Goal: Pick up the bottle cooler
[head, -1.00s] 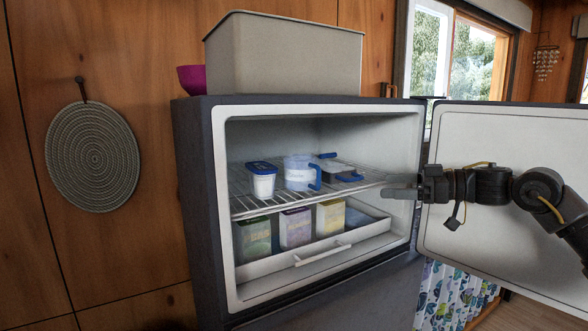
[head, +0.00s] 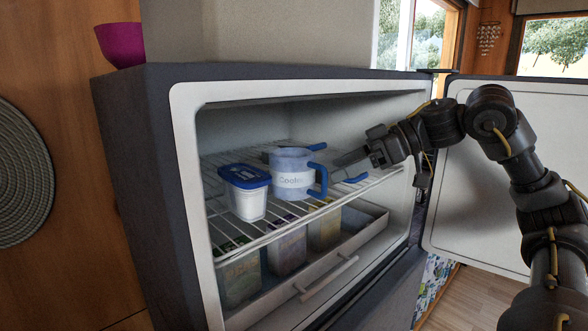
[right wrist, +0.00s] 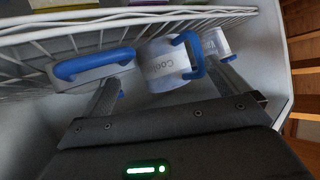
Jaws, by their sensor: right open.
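The bottle cooler is a translucent pale-blue cup with a "Cooler" label and a blue handle (head: 288,180). It stands upright on the fridge's wire shelf, between a white tub with a blue lid (head: 246,200) and a blue-handled container, which is partly hidden behind the gripper. My right gripper (head: 340,164) is open and empty, inside the fridge just right of the cooler's handle. In the right wrist view the cooler (right wrist: 160,67) appears between the spread fingers, with its handle towards the right finger; I cannot tell whether anything touches. My left gripper is not in view.
The blue-handled container (right wrist: 92,70) lies close to one finger in the right wrist view. Several cartons stand in a drawer below the wire shelf (head: 260,238). The fridge door (head: 455,200) stands open on the right. A purple bowl (head: 120,45) is on top.

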